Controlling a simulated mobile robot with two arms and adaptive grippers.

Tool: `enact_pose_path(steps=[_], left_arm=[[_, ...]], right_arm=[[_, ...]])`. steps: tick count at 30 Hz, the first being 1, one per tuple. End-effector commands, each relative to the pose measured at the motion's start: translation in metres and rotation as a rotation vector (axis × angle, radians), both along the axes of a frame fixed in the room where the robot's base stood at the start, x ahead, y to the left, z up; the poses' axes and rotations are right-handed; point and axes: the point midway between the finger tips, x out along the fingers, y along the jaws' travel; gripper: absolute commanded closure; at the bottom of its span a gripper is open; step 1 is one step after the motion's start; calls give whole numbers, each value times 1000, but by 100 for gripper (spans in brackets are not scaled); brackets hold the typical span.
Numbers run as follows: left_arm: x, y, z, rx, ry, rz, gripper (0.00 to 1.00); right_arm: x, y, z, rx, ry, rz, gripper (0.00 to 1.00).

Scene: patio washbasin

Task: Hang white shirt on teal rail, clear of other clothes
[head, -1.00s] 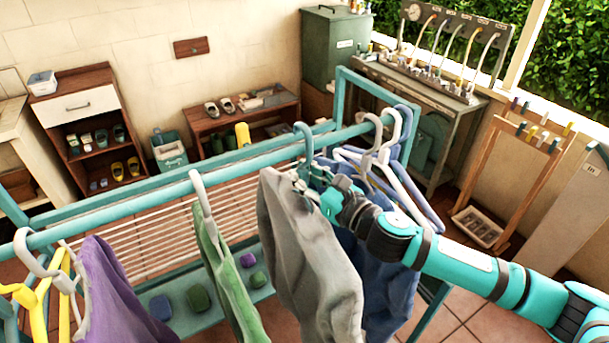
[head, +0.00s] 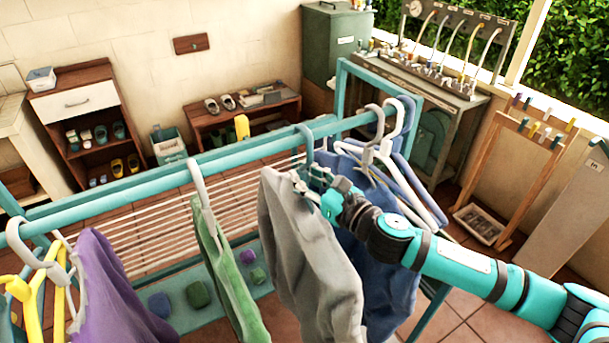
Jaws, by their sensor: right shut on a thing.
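The white shirt (head: 300,245), greyish in this light, hangs from a teal hanger (head: 306,143). The hanger's hook is at the teal rail (head: 255,153) and looks to be over it; I cannot tell whether it bears weight. My right gripper (head: 312,184) is shut on the hanger near the shirt's collar. A green garment (head: 232,270) hangs to the left with a gap. A blue garment (head: 385,285) hangs close on the right, partly hidden by my arm and the shirt; I cannot tell if they touch. My left gripper is out of view.
A purple garment (head: 112,290) and yellow hangers (head: 35,308) are at the rail's left end. White and blue hangers (head: 395,150) crowd its right end. The rail is bare between the green garment's hook and the teal hanger. A lower slatted rack (head: 150,240) stands behind.

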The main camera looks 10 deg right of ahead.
Motion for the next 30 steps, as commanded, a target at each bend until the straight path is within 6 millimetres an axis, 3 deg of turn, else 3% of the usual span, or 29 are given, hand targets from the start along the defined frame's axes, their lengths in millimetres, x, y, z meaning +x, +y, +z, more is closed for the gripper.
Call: enact_pose_path(steps=[3, 4, 9, 19, 30], left_arm=[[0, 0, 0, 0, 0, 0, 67], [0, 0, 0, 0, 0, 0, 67], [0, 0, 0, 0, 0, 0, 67], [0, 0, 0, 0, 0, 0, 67], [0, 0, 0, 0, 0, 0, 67]], right_arm=[[0, 0, 2, 1, -3, 1, 100], [0, 0, 2, 1, -3, 1, 85], [0, 0, 1, 0, -2, 1, 63], [-4, -2, -1, -2, 2, 0, 62], [-43, -20, -2, -2, 2, 0, 62]])
